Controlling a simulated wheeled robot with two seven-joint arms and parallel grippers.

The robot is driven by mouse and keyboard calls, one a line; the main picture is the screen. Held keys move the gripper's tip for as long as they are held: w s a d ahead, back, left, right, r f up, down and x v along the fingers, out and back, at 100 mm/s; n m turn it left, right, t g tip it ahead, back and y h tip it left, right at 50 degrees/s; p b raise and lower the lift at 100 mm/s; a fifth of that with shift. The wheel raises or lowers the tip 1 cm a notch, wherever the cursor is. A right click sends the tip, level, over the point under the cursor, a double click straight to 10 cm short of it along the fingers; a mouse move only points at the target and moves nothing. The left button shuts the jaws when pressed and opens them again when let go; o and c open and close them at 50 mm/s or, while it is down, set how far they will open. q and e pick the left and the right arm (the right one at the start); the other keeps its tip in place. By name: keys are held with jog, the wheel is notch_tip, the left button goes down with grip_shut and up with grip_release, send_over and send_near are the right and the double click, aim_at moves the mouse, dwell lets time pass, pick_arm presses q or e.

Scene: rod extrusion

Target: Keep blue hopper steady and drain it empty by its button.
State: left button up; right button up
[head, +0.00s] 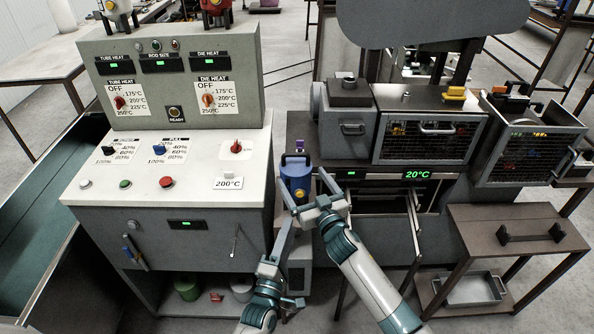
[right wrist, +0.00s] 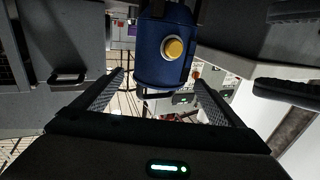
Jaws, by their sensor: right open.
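The blue hopper (head: 296,178) stands upright in the head view, between the control console and the extruder machine. Its round yellow button (head: 299,195) faces my grippers. In the right wrist view the hopper (right wrist: 154,62) and button (right wrist: 173,48) lie just beyond the fingertips. My right gripper (head: 312,202) is open in front of the hopper; the right wrist view shows its fingers (right wrist: 160,88) wide apart, with nothing held between them. My left gripper (head: 285,232) is below and slightly left of the hopper; its jaws are unclear. The hopper's inside is hidden.
The control console (head: 168,165) stands close on the left, with dials and a 200°C label. The extruder machine (head: 345,135) is close on the right, its display reading 20°C. A low brown table (head: 480,225) is farther right, with a metal tray (head: 468,290) beneath.

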aim_at(290, 160)
jog(key=shift+x, duration=2.7)
jog(key=c, duration=1.8)
jog(key=shift+c, duration=0.2)
pick_arm(q)
jog(key=shift+c, duration=0.3)
grip_shut()
